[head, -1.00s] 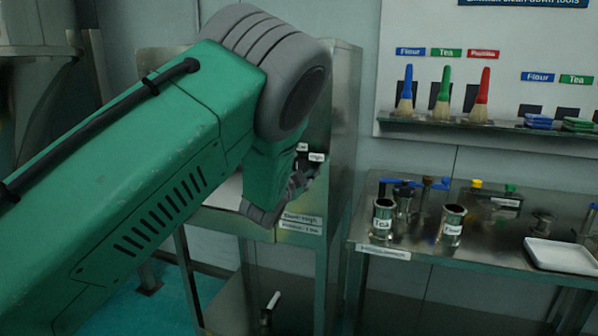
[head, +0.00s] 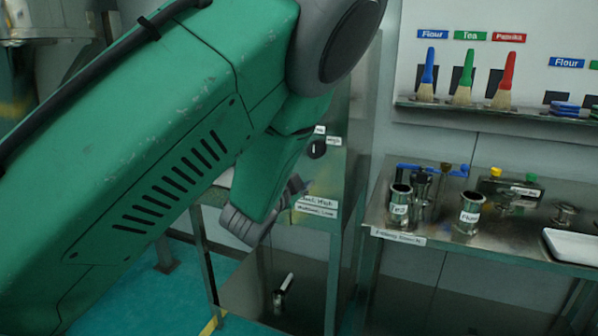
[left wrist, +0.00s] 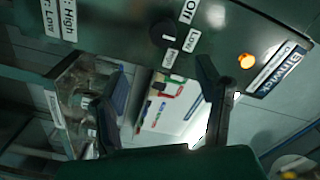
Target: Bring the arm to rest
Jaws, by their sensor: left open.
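My left arm, green with a grey joint, fills the left half of the head view. My left gripper (head: 268,208) is at its lower end, in front of the steel control cabinet (head: 350,150). In the left wrist view, the two dark fingers of the left gripper (left wrist: 160,80) are apart with nothing between them. A dark knob (left wrist: 162,34) with Off, Low and High labels lies beyond the fingers, apart from them as far as I can tell. The knob also shows in the head view (head: 317,149). My right gripper is in neither view.
A steel table (head: 400,236) at the right holds a Tea cup (head: 399,207), a Flour cup (head: 468,212) and a white tray (head: 575,250). An orange lamp (left wrist: 246,61) sits on the panel. Floor shows below my arm.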

